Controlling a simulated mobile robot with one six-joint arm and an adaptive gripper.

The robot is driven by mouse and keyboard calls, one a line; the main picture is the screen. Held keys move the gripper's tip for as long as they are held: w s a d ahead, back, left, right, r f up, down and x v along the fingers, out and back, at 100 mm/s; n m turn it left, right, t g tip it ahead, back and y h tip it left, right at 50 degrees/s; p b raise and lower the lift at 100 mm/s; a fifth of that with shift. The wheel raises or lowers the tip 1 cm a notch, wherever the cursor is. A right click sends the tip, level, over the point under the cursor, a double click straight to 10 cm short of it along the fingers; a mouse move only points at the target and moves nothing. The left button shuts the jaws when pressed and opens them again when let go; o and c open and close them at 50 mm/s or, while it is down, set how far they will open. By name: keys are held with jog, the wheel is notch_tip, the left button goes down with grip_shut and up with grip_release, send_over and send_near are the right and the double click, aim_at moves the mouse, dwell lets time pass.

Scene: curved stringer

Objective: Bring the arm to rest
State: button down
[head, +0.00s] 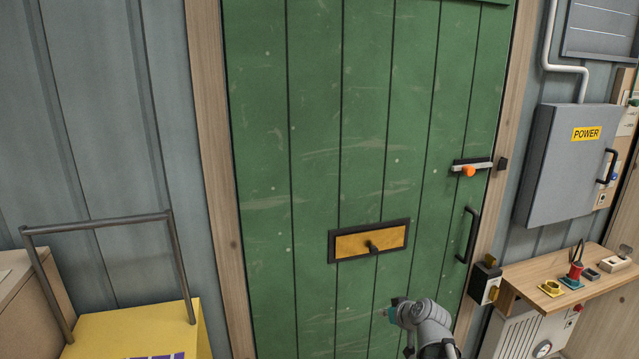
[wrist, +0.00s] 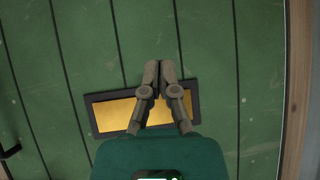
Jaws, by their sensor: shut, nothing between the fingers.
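My gripper (wrist: 159,76) is shut and empty in the wrist view, its two grey fingers side by side. The fingers cover the middle of a brass plate (wrist: 112,115) with a dark frame on a green door (wrist: 215,50). I cannot tell how far the fingertips are from the door. In the head view my grey arm shows low in front of the green door (head: 315,130), below and right of the brass plate (head: 350,245). The fingers are not clear there.
The door has a latch with an orange knob (head: 468,171) and a dark pull handle (head: 467,236). A grey POWER box (head: 565,165) and a wooden shelf (head: 525,275) with small items are at right. A yellow box (head: 130,330) and a metal rail (head: 97,222) are at left.

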jog(key=s+a+f+m+g+h+p, duration=0.1)
jog(key=s+g+h+p, duration=0.1)
jog(key=s+g, duration=0.2)
jog(key=s+f+m+g+h+p, duration=0.1)
jog(key=s+g, duration=0.4)
jog(key=s, duration=0.6)
jog(key=shift+s+a+f+m+g+h+p, duration=0.2)
jog(key=shift+a+f+m+g+h+p, duration=0.15)
jog(key=shift+f+m+h, duration=0.35)
jog(key=shift+w+r, duration=0.1)
jog(key=shift+w, duration=0.05)
